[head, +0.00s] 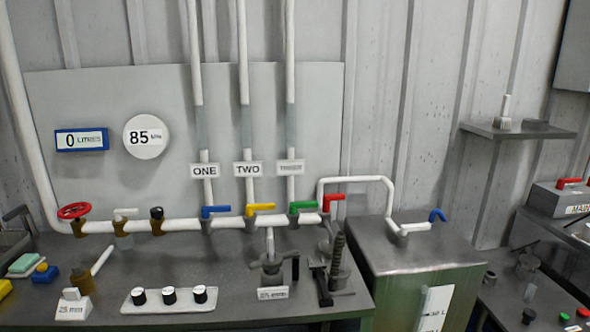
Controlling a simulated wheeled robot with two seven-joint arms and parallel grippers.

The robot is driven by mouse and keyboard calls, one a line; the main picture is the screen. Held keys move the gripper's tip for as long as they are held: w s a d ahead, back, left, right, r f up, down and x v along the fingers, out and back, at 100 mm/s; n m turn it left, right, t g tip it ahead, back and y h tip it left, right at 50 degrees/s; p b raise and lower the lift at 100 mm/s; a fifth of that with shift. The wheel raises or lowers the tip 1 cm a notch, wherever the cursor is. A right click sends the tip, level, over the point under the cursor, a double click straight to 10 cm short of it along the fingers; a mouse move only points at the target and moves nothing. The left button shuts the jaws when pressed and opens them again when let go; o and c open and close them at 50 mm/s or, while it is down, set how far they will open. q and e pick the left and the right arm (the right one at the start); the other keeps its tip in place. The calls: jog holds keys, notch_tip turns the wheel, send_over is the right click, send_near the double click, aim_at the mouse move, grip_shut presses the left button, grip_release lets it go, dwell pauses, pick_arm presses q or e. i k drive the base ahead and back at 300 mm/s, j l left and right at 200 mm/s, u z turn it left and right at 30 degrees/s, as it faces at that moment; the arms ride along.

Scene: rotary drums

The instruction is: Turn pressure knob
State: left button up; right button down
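A round white pressure gauge (146,137) on the grey back panel reads 85, with small unit letters that look like kPa. Below it, a small black knob (157,213) on a brass body sits on the white horizontal pipe (180,226). A white plate (170,309) on the bench holds three black-and-white knobs (169,296). No label that I can read says which knob is for pressure. Neither of my grippers shows in the head view.
A red handwheel (74,210) and blue (216,211), yellow (260,209), green (303,207) and red (334,203) valve handles line the pipe. A blue display (82,139) reads 0 litres. A metal tank (415,254) stands to the right.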

aim_at(157, 213)
jog(key=i+j, duration=0.2)
jog(key=i+j+z, duration=0.15)
jog(key=j, duration=0.3)
jog(key=i+j, duration=0.3)
jog(key=i+j+z, duration=0.1)
jog(key=j, duration=0.25)
jog(key=i, duration=0.1)
